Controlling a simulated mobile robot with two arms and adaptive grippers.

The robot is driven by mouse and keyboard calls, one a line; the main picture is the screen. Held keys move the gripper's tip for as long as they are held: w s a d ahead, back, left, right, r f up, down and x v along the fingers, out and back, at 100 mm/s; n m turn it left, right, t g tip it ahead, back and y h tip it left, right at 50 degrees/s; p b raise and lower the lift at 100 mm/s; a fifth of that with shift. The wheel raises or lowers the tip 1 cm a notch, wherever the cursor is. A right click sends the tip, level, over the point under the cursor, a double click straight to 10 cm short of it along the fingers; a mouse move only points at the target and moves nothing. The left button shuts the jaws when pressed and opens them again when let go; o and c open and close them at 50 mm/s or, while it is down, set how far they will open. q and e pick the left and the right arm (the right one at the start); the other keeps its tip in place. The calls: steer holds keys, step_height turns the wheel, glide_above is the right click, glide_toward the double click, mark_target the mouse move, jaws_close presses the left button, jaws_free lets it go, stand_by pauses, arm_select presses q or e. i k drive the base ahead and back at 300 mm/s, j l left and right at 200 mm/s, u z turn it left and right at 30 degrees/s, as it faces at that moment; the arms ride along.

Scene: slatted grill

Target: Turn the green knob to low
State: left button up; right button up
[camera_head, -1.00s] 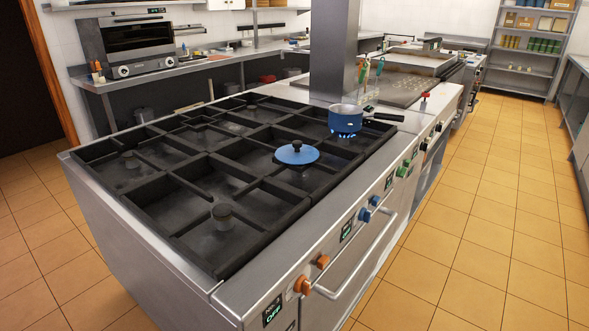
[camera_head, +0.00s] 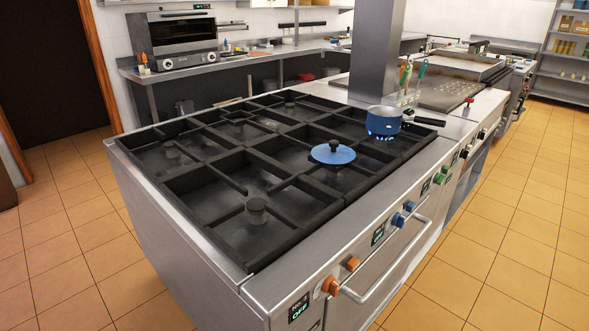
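The green knobs (camera_head: 441,176) are on the front panel of the stove, toward its far right end, beside a small dark display (camera_head: 425,187). They look small here, and I cannot read their setting. Blue knobs (camera_head: 403,214) and orange knobs (camera_head: 341,276) sit nearer on the same panel. A blue pot (camera_head: 384,121) stands on the far right burner with blue flame showing under it. Neither of my grippers is in view.
The slatted grill top (camera_head: 256,247) has a blue lid (camera_head: 333,153) lying on it. An oven handle bar (camera_head: 392,262) juts out below the knobs. A steel column (camera_head: 376,50) rises behind the pot. The tiled floor (camera_head: 510,240) to the right is clear.

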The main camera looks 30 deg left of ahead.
mark_target(439, 179)
steer(key=i+l+z, duration=0.3)
steer(key=i+z, duration=0.25)
steer(key=i, duration=0.15)
steer(key=i+l+z, duration=0.2)
steer(key=i, duration=1.5)
steer(key=i+u, duration=0.4)
steer(key=i+l+u, duration=0.15)
steer(key=u, duration=0.25)
steer(key=i+l+u, duration=0.25)
steer(key=u, duration=0.2)
steer(key=i+l+u, duration=0.4)
steer(key=k+j, duration=0.05)
steer(key=k, duration=0.05)
